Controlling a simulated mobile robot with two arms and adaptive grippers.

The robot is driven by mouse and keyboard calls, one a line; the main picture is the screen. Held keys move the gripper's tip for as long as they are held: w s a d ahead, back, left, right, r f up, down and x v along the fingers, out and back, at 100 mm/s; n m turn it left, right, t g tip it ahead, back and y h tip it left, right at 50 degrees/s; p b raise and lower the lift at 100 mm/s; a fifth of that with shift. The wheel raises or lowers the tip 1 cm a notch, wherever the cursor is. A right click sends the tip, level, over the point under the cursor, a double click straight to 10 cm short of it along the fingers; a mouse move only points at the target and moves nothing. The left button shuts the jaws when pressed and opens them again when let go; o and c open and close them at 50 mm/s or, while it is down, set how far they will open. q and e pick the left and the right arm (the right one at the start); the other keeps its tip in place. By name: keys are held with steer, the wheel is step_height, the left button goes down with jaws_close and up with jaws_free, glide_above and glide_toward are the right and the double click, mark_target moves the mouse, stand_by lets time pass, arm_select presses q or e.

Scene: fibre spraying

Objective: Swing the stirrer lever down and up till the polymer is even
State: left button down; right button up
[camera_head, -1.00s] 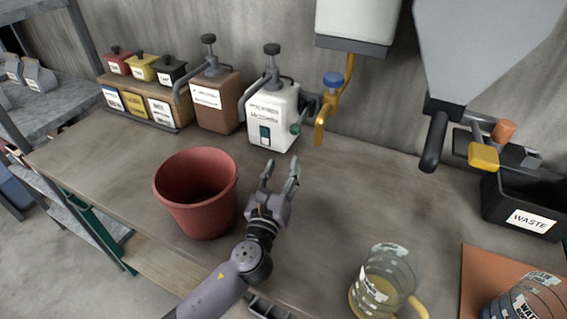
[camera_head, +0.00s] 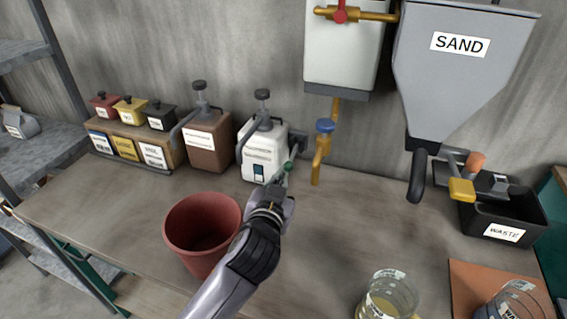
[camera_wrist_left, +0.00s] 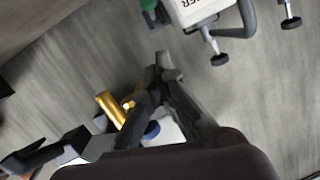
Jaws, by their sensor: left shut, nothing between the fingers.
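The white polymer dispenser (camera_head: 262,152) stands against the back wall. Its pump head is on top and a dark switch is on its front. In the left wrist view, its corner with the end of a label (camera_wrist_left: 197,10) shows at the top. A green knob (camera_wrist_left: 148,4), likely the stirrer lever's end, is beside it there. My left gripper (camera_head: 284,172) is shut and empty in front of the dispenser's right side, its fingertips close to the lever. In the wrist view, the gripper tips (camera_wrist_left: 164,60) are apart from the green knob. My right gripper is out of view.
A red bucket (camera_head: 203,222) stands beside my left arm. A brass tap with a blue knob (camera_head: 325,126) hangs just right of the gripper. The sand hopper (camera_head: 455,75), waste bin (camera_head: 490,205) and glass jug (camera_head: 385,292) are farther right. The middle bench top is clear.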

arm_select(q)
steer(key=n, duration=0.1)
steer(key=p, duration=0.3)
glide_above(291, 170)
steer(key=s, duration=0.3)
steer(key=f, duration=0.4)
steer(key=shift+a+f, duration=0.1)
steer(key=shift+a, duration=0.1)
steer(key=shift+w+f, duration=0.35)
steer(key=shift+f, duration=0.2)
steer(key=shift+f+b, duration=0.2)
steer(key=shift+b, duration=0.15)
step_height(291, 170, down, 3)
steer(key=t+b, duration=0.2)
steer(key=b, duration=0.9)
steer(key=shift+h, duration=0.4)
steer(key=shift+f+b, duration=0.2)
steer(key=shift+b, duration=0.5)
